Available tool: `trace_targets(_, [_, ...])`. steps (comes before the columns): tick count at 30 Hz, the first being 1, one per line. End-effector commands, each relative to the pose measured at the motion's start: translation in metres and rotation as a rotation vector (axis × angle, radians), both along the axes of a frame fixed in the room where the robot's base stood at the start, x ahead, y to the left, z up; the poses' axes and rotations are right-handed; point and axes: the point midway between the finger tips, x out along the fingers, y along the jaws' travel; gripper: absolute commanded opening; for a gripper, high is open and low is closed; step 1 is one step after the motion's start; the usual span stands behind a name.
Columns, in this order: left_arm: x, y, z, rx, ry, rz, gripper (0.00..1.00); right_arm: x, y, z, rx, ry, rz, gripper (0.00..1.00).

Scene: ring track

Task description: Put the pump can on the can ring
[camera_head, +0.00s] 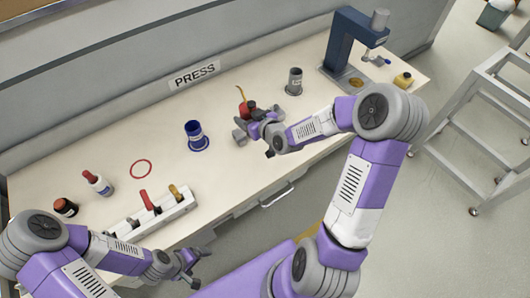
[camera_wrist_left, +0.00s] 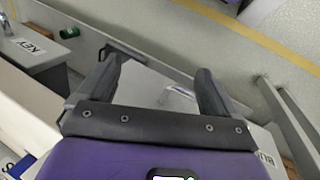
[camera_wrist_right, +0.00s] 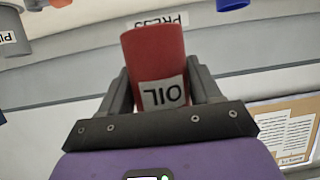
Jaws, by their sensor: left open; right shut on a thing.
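The pump can is red with a thin yellow-brown spout (camera_head: 241,97). It is in my right gripper (camera_head: 252,123), right of the blue can. In the right wrist view the red can (camera_wrist_right: 155,58) with its upside-down OIL label sits between both fingers (camera_wrist_right: 162,88). The gripper hides much of it in the head view, and I cannot tell whether its base touches the table. An empty red ring (camera_head: 141,169) lies flat on the table, left of the blue can. My left gripper (camera_head: 197,268) is open and empty off the table's front edge; its spread fingers show in the left wrist view (camera_wrist_left: 155,80).
A blue can (camera_head: 194,132) stands at a blue ring (camera_head: 207,147). A grey can (camera_head: 294,80) and a blue press (camera_head: 343,45) stand to the right. Bottles (camera_head: 98,183) and a white rack (camera_head: 157,217) are at the left. Table around the red ring is clear.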

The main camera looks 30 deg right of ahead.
Motion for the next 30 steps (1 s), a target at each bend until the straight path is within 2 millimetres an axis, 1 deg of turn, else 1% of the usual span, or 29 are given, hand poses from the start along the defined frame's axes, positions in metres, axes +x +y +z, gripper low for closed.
trace_targets(1, [0.000,0.000,0.000,0.000,0.000,0.000,0.93,-0.006,-0.010,-0.009,0.001,0.004,0.008,0.27])
trace_targets(3, [0.000,0.000,0.000,0.000,0.000,0.000,0.93,-0.013,-0.019,-0.018,0.002,0.002,0.032,0.27])
trace_targets(9, [0.000,0.000,0.000,0.000,0.000,0.000,0.93,-0.033,-0.035,-0.039,0.002,0.000,0.086,0.27])
trace_targets(15, [0.000,0.000,0.000,0.000,0.000,0.000,0.93,-0.042,-0.040,-0.047,0.001,-0.002,0.111,0.27])
trace_targets(25, [0.000,0.000,-0.001,0.000,0.000,0.000,0.93,-0.042,-0.040,-0.050,0.001,-0.003,0.115,0.27])
trace_targets(26, [0.000,0.000,-0.002,0.000,0.000,0.000,0.93,-0.042,-0.040,-0.053,0.001,-0.002,0.114,0.27])
trace_targets(30, [0.000,0.000,-0.008,0.000,0.000,0.000,0.93,-0.042,-0.039,-0.078,0.004,0.000,0.113,0.27])
